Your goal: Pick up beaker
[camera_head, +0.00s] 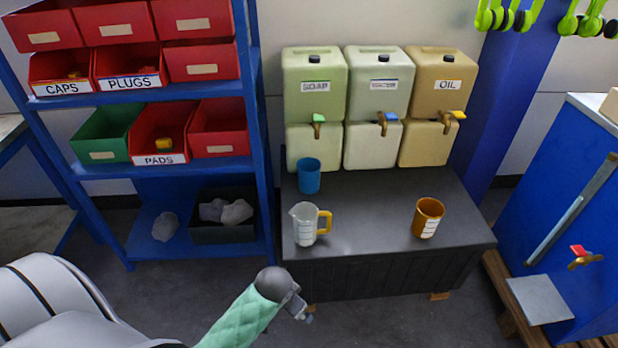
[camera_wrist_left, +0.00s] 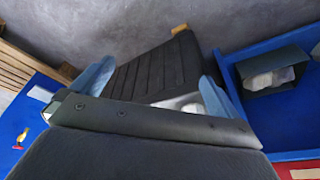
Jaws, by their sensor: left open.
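A clear graduated beaker (camera_head: 304,226) with a yellow handle stands upright on the left front of the dark bench (camera_head: 370,220), its handle toward the right. My left gripper (camera_head: 301,308) is in front of and below the bench's front edge, apart from the beaker. In the left wrist view its two bluish fingers (camera_wrist_left: 155,85) are spread apart, with the dark bench side behind them. A pale patch low between the fingers is too unclear to name. My right gripper is not in view.
A blue cup (camera_head: 308,176) stands behind the beaker, and an orange cup (camera_head: 428,217) with a white scale stands at right. Tapped containers for soap and oil (camera_head: 433,105) stand at the back. A blue shelf rack (camera_head: 262,150) flanks the left. The bench's middle is clear.

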